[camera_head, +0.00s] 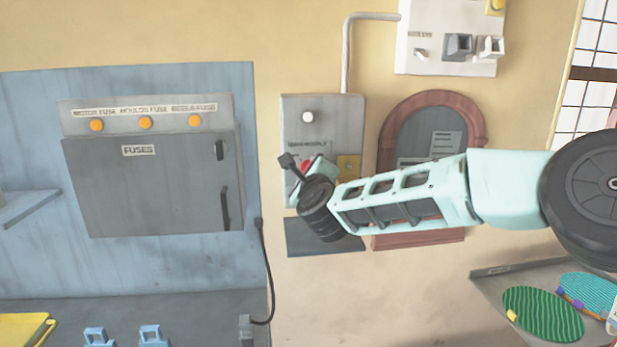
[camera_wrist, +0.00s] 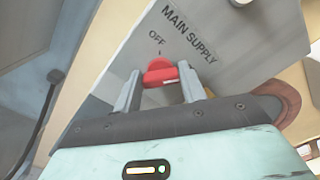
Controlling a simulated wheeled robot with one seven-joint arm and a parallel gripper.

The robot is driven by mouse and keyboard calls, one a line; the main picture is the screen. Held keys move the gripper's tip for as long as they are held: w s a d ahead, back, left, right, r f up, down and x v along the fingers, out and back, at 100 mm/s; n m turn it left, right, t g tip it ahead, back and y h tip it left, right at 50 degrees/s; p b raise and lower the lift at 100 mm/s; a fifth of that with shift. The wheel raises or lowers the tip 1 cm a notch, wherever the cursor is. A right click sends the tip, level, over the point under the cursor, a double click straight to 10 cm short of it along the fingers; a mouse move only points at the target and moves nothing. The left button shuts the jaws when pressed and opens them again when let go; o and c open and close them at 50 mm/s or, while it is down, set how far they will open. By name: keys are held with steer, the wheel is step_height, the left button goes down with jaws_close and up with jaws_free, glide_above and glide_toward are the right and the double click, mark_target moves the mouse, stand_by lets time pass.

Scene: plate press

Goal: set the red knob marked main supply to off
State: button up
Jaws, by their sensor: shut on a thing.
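The red knob (camera_wrist: 160,72) sits on a grey panel (camera_wrist: 195,25) printed MAIN SUPPLY, with an OFF mark just above the knob in the wrist view. My gripper (camera_wrist: 160,82) is shut on the knob, one finger on each side of its raised bar. The bar lies across the wrist picture; I cannot tell which way the knob points. In the head view, a bit of the red knob (camera_head: 306,165) shows on the grey supply box (camera_head: 330,115), beside my gripper (camera_head: 298,170). My gripper and wrist hide the rest of it.
A white indicator (camera_head: 308,117) and a yellow plate (camera_head: 348,165) are on the supply box. A red-brown arched frame (camera_head: 475,125) stands close behind my arm. A grey fuse cabinet (camera_head: 150,185) is at left, and a white switch box (camera_head: 450,62) is above right.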

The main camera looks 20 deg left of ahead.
steer(key=shift+f+n+b, duration=0.2)
steer(key=shift+n+b, duration=0.45)
steer(key=shift+n, duration=3.25)
steer(key=shift+f+n+b, duration=0.2)
steer(key=shift+n+b, duration=0.4)
steer(key=shift+n, duration=3.6)
steer(key=o, duration=1)
steer(key=b+v, duration=0.6)
steer(key=v, duration=1.1)
steer(key=shift+s+d, duration=0.15)
steer(key=shift+d, duration=0.05)
